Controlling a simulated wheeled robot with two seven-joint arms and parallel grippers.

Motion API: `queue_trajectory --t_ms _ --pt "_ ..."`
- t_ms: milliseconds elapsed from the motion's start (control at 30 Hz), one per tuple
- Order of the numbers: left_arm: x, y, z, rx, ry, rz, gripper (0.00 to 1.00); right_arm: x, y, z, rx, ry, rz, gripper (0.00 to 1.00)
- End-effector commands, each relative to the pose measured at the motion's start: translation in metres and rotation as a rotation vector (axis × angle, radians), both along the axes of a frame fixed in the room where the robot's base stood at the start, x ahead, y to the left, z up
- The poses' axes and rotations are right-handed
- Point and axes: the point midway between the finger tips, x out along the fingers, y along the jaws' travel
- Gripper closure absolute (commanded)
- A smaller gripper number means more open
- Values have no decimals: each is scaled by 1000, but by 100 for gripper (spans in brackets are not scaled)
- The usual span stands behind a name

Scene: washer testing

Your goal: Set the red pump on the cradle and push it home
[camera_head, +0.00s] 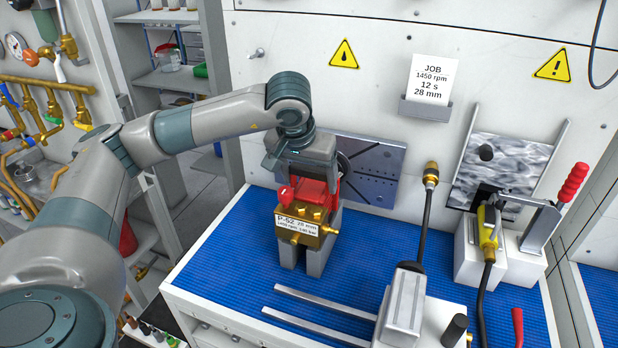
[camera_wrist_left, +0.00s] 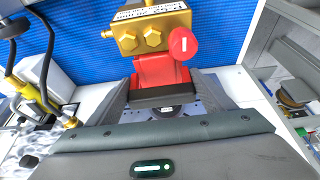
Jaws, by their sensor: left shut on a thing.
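My left gripper (camera_head: 303,185) is shut on the red body, with grey fingers on both sides. Grey uprights show below the brass block; I cannot tell whether they are finger ends or a support. A grey slotted plate (camera_head: 375,178) stands behind. Two metal rails (camera_head: 322,302) lie in front. I cannot tell surely which part is the cradle. My right gripper is not in view.
A grey motor-like box (camera_head: 404,300) sits at the rails' right end, with a black cable rising beside it. A red-handled clamp (camera_head: 572,184) and a yellow-handled tool (camera_head: 489,225) stand further right. The blue mat (camera_head: 215,262) is clear left of the pump.

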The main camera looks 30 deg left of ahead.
Motion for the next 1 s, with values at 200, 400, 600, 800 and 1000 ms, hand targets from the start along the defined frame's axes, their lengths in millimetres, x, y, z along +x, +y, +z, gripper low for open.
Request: queue_trajectory --t_ms 200,400,600,800,1000 --pt "2 0 5 -2 -10 0 79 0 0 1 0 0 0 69" --pt "3 0 4 -2 -10 0 79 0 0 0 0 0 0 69" --pt "5 1 4 -2 -10 2 79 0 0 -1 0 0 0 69" --pt "8 2 4 -2 -10 2 79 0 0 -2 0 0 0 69" --pt "11 2 4 -1 -10 1 79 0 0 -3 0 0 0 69"
